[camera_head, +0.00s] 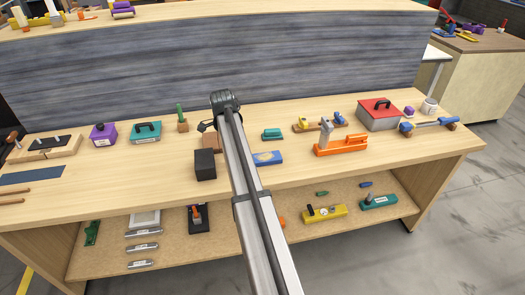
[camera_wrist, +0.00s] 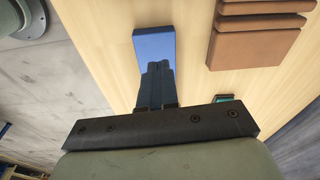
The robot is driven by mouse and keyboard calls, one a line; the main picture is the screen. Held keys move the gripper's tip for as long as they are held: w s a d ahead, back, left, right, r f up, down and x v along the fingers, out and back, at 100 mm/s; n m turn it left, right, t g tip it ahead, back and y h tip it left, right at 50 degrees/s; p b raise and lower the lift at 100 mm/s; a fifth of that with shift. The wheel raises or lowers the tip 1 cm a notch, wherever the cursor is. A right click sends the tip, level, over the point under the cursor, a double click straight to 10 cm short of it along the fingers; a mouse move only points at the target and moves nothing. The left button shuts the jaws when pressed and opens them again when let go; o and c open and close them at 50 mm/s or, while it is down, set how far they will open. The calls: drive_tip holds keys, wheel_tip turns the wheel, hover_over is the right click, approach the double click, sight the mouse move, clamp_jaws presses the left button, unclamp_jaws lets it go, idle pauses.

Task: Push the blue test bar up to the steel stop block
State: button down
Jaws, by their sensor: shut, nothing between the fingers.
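In the wrist view, the blue test bar (camera_wrist: 154,42) lies flat on the light wood bench top. My gripper (camera_wrist: 155,68) is shut and empty, with its dark fingers pointing at the bar's lower end. The fingertips overlap that end in the picture, and I cannot tell whether they touch it. In the head view my arm covers the middle of the bench and I cannot make out the fingers. A blue block with a pale oval (camera_head: 268,158) shows right of the arm; I cannot tell whether it is the bar. I cannot surely identify the steel stop block.
A brown grooved block (camera_wrist: 252,40) stands right of the bar in the wrist view. A black block (camera_head: 205,166) stands left of my arm. A teal tool (camera_head: 272,134) and an orange tool (camera_head: 342,144) lie to the right. Open floor (camera_wrist: 45,85) borders the bench.

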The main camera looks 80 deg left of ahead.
sight(264, 157)
drive_tip(key=shift+s+d+f+m+t, duration=0.1)
drive_tip(key=shift+s+f+m+t, duration=0.2)
drive_tip(key=shift+s+f+m, duration=0.55)
drive_tip(key=shift+n, duration=0.25)
drive_tip(key=w, duration=1.2)
drive_tip(key=shift+w+f, duration=0.1)
drive_tip(key=shift+f, duration=0.1)
drive_tip(key=shift+d+f, duration=0.1)
drive_tip(key=shift+f, duration=0.7)
drive_tip(key=shift+f, duration=0.1)
drive_tip(key=shift+s+d+f, duration=0.1)
drive_tip(key=shift+s, duration=2.8)
drive_tip(key=shift+r, duration=1.2)
wheel_tip(264, 157, up, 12)
drive_tip(key=s, duration=0.2)
